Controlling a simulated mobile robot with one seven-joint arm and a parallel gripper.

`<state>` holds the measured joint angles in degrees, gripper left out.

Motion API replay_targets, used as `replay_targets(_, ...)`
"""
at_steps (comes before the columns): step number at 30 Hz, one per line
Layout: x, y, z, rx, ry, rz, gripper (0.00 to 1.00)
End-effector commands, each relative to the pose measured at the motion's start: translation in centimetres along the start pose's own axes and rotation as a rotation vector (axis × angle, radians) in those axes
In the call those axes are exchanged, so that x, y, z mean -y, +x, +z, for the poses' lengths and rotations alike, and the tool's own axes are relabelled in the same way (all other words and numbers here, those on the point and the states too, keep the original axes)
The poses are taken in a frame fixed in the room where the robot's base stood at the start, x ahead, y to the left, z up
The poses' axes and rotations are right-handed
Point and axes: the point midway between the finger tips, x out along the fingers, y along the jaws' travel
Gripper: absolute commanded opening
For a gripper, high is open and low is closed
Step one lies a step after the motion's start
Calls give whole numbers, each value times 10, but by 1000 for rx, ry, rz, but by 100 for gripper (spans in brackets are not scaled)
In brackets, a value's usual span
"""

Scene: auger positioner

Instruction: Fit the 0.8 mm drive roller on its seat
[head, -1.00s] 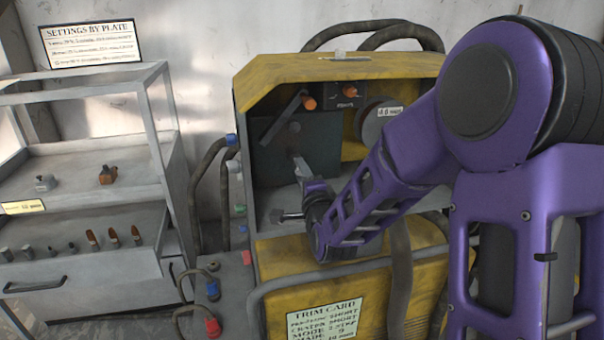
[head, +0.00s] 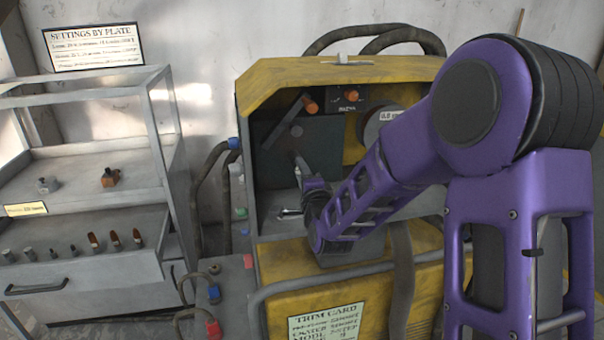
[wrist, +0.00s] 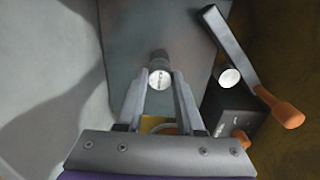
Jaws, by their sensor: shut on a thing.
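My gripper (wrist: 160,80) reaches into the open yellow machine, in front of a dark grey plate (wrist: 125,40). Its two fingers close on the sides of a small metal drive roller (wrist: 160,79), whose pale, marked end face points towards the wrist camera. A dark round part shows just behind the roller; I cannot tell whether the roller touches it or sits on it. In the head view my gripper (head: 300,165) is small, and the roller is too small or hidden to make out.
A lever (wrist: 235,50) with an orange handle and a pale round stub (wrist: 229,77) lie right of my fingers. A labelled spool (head: 378,122) stands inside the yellow housing (head: 340,72). A grey shelf unit (head: 80,155) with small parts is at left.

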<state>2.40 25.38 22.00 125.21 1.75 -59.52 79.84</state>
Motion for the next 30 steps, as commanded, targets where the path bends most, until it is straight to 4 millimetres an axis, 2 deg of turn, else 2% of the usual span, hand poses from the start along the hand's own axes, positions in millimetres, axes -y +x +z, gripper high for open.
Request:
replay_targets(9, 0, 8, 0, 0, 0, -1, 0)
replay_targets(10, 0, 8, 0, 0, 0, -1, 40)
replay_targets(15, 0, 8, 0, 0, 0, -1, 70)
replay_targets(30, 0, 9, 1, 0, 0, 0, 71)
